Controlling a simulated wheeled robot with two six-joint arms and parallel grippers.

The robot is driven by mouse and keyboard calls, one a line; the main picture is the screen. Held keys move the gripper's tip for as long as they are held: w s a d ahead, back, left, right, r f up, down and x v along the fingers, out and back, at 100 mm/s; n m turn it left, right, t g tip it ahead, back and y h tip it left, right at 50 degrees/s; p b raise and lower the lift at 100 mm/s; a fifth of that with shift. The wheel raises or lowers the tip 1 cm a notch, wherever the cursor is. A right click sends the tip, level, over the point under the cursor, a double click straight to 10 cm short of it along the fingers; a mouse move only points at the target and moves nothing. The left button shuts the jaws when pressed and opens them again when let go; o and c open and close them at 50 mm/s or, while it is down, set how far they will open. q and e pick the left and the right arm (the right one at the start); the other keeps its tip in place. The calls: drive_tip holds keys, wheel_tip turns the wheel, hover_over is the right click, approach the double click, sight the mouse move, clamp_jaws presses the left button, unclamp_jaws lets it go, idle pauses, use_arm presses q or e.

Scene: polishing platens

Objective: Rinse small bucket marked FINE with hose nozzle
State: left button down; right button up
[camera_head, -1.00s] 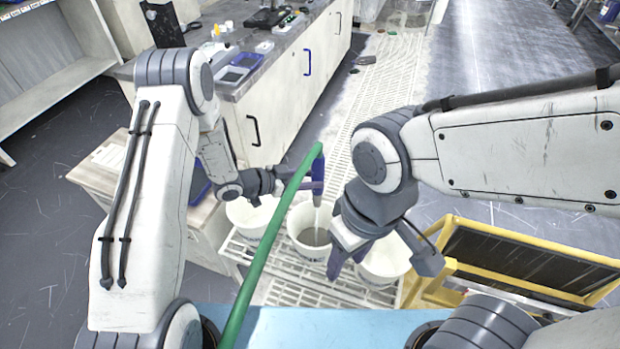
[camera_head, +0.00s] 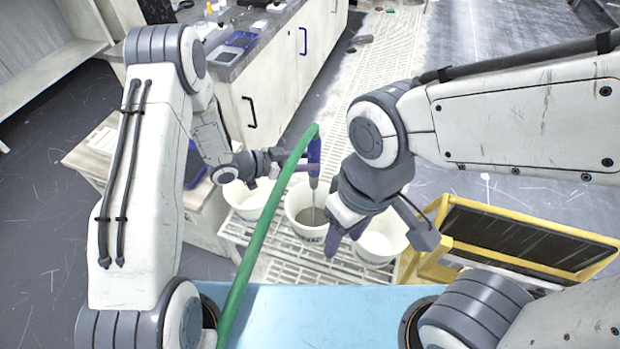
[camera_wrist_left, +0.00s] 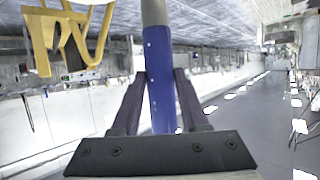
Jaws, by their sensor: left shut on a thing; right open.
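My left gripper (camera_head: 308,167) is shut on the blue hose nozzle (camera_head: 314,153), which hangs upright at the end of a green hose (camera_head: 262,225). In the left wrist view the nozzle's blue grip (camera_wrist_left: 160,85) sits between both fingers. Its grey lower part points down into the middle white bucket (camera_head: 294,222). Whether water flows, I cannot tell. A left bucket (camera_head: 241,202) and a right bucket (camera_head: 385,243) stand beside it. Dark marks on the middle bucket's front are too small to read. My right gripper (camera_head: 346,238) is open and empty, in front of the gap between middle and right buckets, partly covering both.
The buckets stand on a white slatted rack (camera_head: 285,262). A yellow-framed dark bin (camera_head: 430,262) is at the right. A light-blue surface (camera_head: 310,310) lies in front. A cabinet with a grey counter (camera_head: 262,50) stands behind at the left.

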use_arm(q)
drive_tip(key=s+a+p, duration=0.1)
drive_tip(key=s+a, duration=0.2)
drive_tip(key=s, duration=0.6)
drive_tip(key=s+a+p, duration=0.1)
drive_tip(key=s+a, duration=0.2)
drive_tip(key=s, duration=0.7)
drive_tip(key=shift+s+a, duration=0.25)
drive_tip(key=shift+s, duration=0.05)
